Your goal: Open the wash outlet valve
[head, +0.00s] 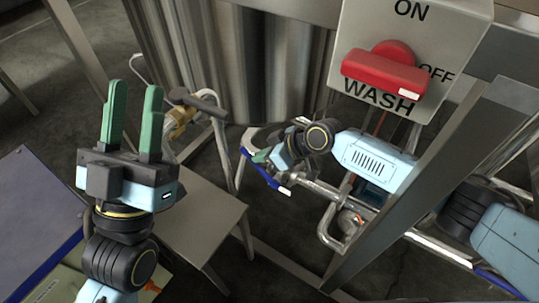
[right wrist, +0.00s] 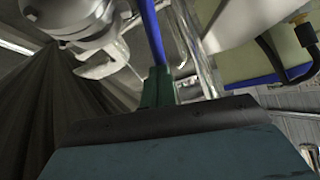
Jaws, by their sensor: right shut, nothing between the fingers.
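A long blue lever handle with a white tip (head: 267,174) sits low among the pipes below the WASH box. I take it for the wash outlet valve's handle; the valve body is not clear. My right gripper (head: 261,156) is right beside the handle, partly hidden by its own wrist. In the right wrist view its green fingers (right wrist: 158,88) are shut with nothing between them, and a blue bar (right wrist: 152,32) runs up just beyond them. Whether they touch it I cannot tell. My left gripper (head: 132,118) is raised at the left, fingers apart and empty.
A grey WASH box (head: 445,100) with a red switch knob (head: 385,72) hangs at the upper right. A steel tank (head: 245,60) stands behind. A yellow valve (head: 181,120) with a dark handle is left of it. Steel posts (head: 430,170) and a small table (head: 205,225) bound the space.

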